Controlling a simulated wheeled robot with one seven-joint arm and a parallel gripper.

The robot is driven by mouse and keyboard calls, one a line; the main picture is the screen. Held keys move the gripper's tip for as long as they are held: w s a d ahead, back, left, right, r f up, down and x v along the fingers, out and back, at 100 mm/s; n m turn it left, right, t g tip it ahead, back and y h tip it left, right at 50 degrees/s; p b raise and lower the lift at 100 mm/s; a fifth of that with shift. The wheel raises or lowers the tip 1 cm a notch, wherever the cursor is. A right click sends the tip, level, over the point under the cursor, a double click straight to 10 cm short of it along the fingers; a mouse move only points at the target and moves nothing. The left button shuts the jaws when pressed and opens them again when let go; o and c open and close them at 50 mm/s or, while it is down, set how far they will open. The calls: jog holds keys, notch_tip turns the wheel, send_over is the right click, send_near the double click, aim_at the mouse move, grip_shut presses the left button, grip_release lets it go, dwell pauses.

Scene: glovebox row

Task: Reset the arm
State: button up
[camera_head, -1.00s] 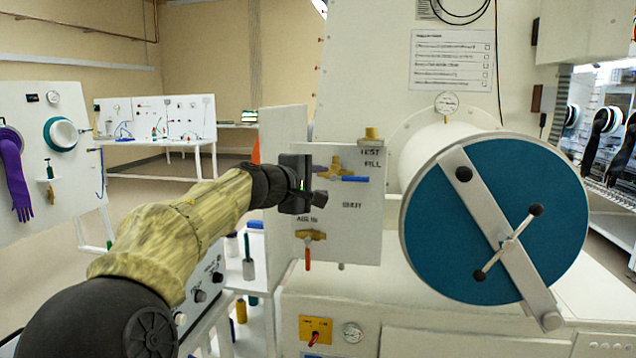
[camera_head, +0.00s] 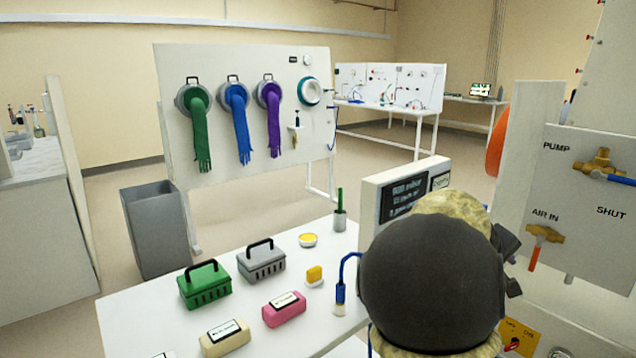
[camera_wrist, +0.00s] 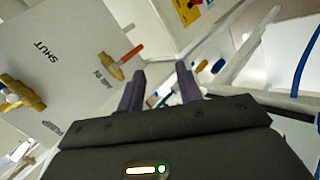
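My arm is folded close at the lower right of the head view, its dark joint hiding most of my gripper; only a dark part of the hand shows beside the valve panel (camera_head: 590,250). In the wrist view my gripper (camera_wrist: 161,78) shows two dark fingers apart with nothing between them. The same panel fills the left of that view, tilted. The brass valve with the orange handle (camera_head: 545,236) is at AIR IN, and it also shows beyond the fingers in the wrist view (camera_wrist: 120,62). The brass valve with the blue handle (camera_head: 600,165) is beside PUMP.
A white table (camera_head: 130,315) in front holds a green box (camera_head: 204,285), a grey box (camera_head: 261,262), a pink pack (camera_head: 284,309) and small items. A glove board (camera_head: 215,150) stands behind it, a grey bin (camera_head: 157,228) to the left. The floor between is clear.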

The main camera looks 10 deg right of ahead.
jog(key=a+f+y, duration=0.3)
jog(key=a+f, duration=0.4)
jog(key=a, duration=0.2)
jog(key=a+f+y, duration=0.3)
jog(key=a+f, duration=0.3)
jog(key=a, duration=0.4)
jog(key=s+a+f+m+y, duration=0.1)
jog(key=s+a+f+y, duration=0.15)
jog(key=s+a, duration=0.4)
jog(key=s+a+f+y, duration=0.1)
jog(key=s+a+f, duration=0.2)
jog(key=a, duration=0.6)
notch_tip(320, 180, up, 18)
jog(key=p, duration=1.8)
jog(key=shift+a+r, duration=0.15)
jog(key=shift+r, duration=0.05)
jog(key=shift+s+f, duration=0.1)
